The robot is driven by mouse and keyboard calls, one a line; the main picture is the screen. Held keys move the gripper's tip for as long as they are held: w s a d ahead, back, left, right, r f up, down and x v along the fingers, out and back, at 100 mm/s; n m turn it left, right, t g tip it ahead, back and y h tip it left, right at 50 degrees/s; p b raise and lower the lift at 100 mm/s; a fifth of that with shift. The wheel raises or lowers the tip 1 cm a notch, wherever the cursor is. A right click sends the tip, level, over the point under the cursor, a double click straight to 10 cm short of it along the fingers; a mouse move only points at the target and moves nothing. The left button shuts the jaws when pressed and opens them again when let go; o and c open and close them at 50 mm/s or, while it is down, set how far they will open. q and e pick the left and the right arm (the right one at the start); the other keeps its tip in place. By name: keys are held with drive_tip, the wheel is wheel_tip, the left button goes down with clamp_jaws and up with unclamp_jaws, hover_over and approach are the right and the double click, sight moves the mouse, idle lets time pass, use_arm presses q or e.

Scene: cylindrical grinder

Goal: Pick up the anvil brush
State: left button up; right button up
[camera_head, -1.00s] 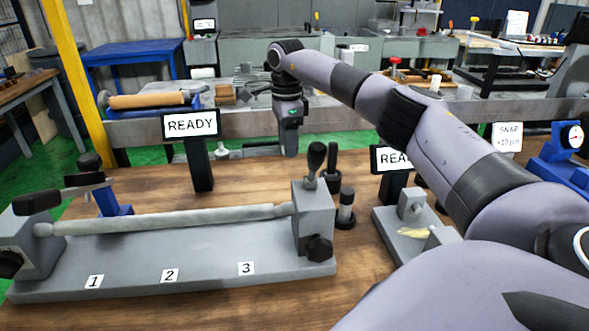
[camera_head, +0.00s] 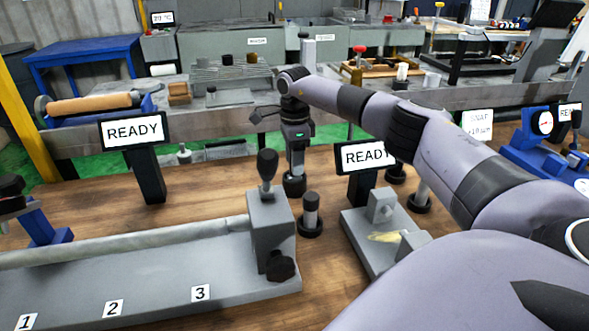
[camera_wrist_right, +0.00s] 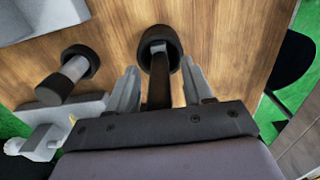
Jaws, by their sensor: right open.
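A slim dark handle (camera_wrist_right: 160,90) stands in a round black cup (camera_wrist_right: 160,45) in the right wrist view; I take it for the anvil brush, though no label shows. My right gripper (camera_wrist_right: 160,78) is open, with one pale finger on either side of the handle. In the head view the right gripper (camera_head: 295,163) points down just above the black cup (camera_head: 294,184), and the handle is mostly hidden by it. My left gripper is out of view.
The grey bench-centre fixture (camera_head: 180,268) with its upright end block (camera_head: 268,222) lies left of the holders. A grey fixture (camera_head: 365,240) stands to their right. READY screens (camera_head: 135,131) (camera_head: 364,157) stand on the wooden table. A blue gauge stand (camera_head: 540,150) is far right.

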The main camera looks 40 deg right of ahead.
clamp_jaws()
drive_tip(key=shift+r, duration=0.1)
